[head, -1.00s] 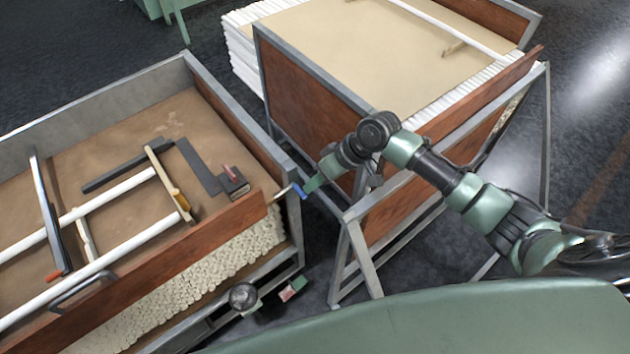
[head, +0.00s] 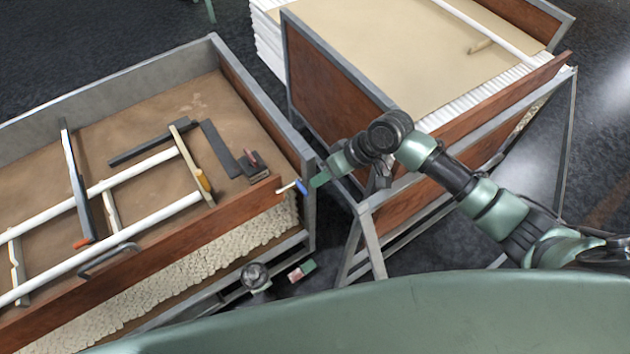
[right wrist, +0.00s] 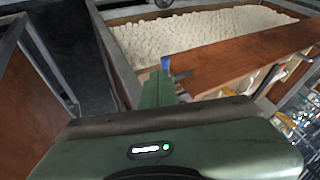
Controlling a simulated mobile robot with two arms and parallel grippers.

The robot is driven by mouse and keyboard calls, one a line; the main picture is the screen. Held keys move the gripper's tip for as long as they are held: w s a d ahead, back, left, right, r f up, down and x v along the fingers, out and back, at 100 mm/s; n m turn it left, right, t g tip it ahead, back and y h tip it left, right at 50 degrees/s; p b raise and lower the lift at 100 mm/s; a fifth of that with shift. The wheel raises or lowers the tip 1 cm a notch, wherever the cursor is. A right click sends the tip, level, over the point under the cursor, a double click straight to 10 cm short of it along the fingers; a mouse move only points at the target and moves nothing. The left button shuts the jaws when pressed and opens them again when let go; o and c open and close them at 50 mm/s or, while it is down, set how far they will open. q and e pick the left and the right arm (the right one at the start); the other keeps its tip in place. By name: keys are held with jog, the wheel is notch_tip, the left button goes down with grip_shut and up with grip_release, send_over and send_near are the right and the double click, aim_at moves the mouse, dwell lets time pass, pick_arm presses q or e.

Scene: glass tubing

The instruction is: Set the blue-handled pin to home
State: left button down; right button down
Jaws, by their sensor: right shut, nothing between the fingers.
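The blue-handled pin (head: 300,186) sits at the right end of the wooden front rail of the left table, with a short pale length of shaft showing between rail and handle. In the right wrist view its blue handle (right wrist: 165,63) stands just past my fingertips. My right gripper (head: 319,180) is shut and empty, just right of the handle. In the right wrist view its green fingers (right wrist: 158,92) point at the handle; I cannot tell whether they touch it. The pin's inner end is hidden. My left gripper is not in view.
The table's metal corner post (head: 309,200) stands close to the pin. White tubes (head: 140,235) and tools lie on the left table. A second table (head: 370,40) stands to the right, its frame close below my right arm.

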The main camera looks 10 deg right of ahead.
jog(key=v, duration=0.5)
jog(key=shift+d+f, duration=0.1)
dwell(0.4)
